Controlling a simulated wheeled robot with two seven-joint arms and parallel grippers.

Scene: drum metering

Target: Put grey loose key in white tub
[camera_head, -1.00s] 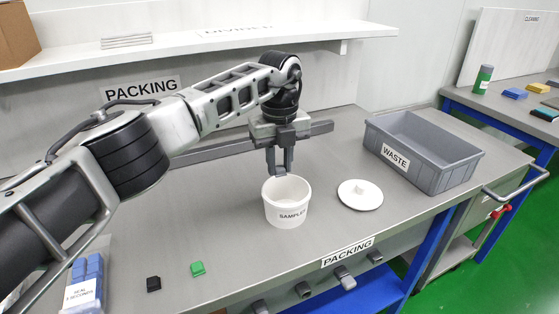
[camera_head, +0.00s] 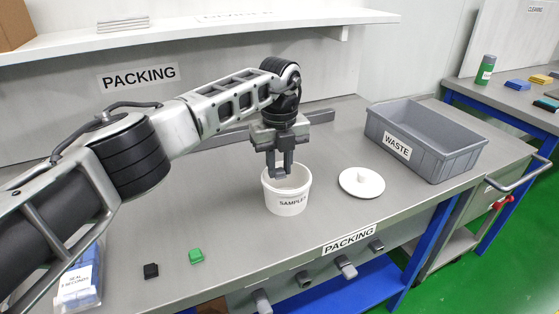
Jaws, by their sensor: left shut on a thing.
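The white tub (camera_head: 287,200), labelled "SAMPLES", stands upright and open on the grey bench. My left gripper (camera_head: 280,172) points down over the tub, its fingertips at the tub's mouth, overlapping the back rim in the picture. It is shut on a small grey piece (camera_head: 279,174), seemingly the grey loose key, which is mostly hidden by the fingers. I cannot tell whether the piece touches the tub. My right gripper is out of view.
A white lid (camera_head: 362,182) with a knob lies right of the tub. A grey "WASTE" bin (camera_head: 435,160) stands farther right. A black key (camera_head: 151,271) and a green key (camera_head: 196,256) lie front left. A shelf (camera_head: 180,38) runs above the back.

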